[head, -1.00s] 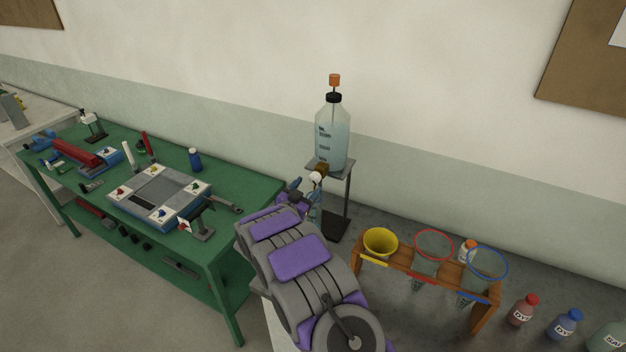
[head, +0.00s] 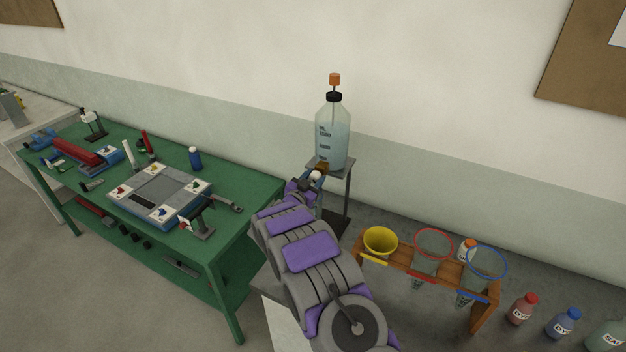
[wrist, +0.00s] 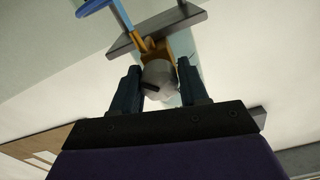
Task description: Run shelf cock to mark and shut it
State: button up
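A clear bottle (head: 333,142) of pale liquid, with dark marks on its side, stands on a small raised shelf (head: 345,166). The shelf cock shows below it as a brass body (head: 322,167) with a whitish round knob (head: 316,176). In the wrist view the knob (wrist: 159,78) sits between the two dark fingers of my gripper (wrist: 160,84), its dark slot facing me. The fingers stand apart on either side of it, and I see no clear grip. My gripper (head: 304,186) is small and partly hidden by my arm in the head view. The outlet is hidden.
A wooden rack (head: 400,266) holds yellow, red-rimmed and blue-rimmed funnels to the right. Dye bottles (head: 521,310) stand beyond it. A green bench (head: 232,240) with tools is at left.

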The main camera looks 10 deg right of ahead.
jog(key=c, duration=0.6)
jog(key=shift+m+b, duration=0.4)
jog(key=shift+b, duration=0.05)
jog(key=m+b, duration=0.3)
jog(key=b, duration=0.1)
jog(key=shift+f, duration=0.2)
jog(key=m+b, duration=0.4)
jog(key=b, duration=0.1)
jog(key=shift+r+m, duration=0.1)
jog(key=shift+m, duration=0.3)
jog(key=shift+r+b, duration=0.1)
jog(key=shift+b, duration=0.25)
jog(key=o, duration=1.1)
jog(key=shift+c, duration=0.2)
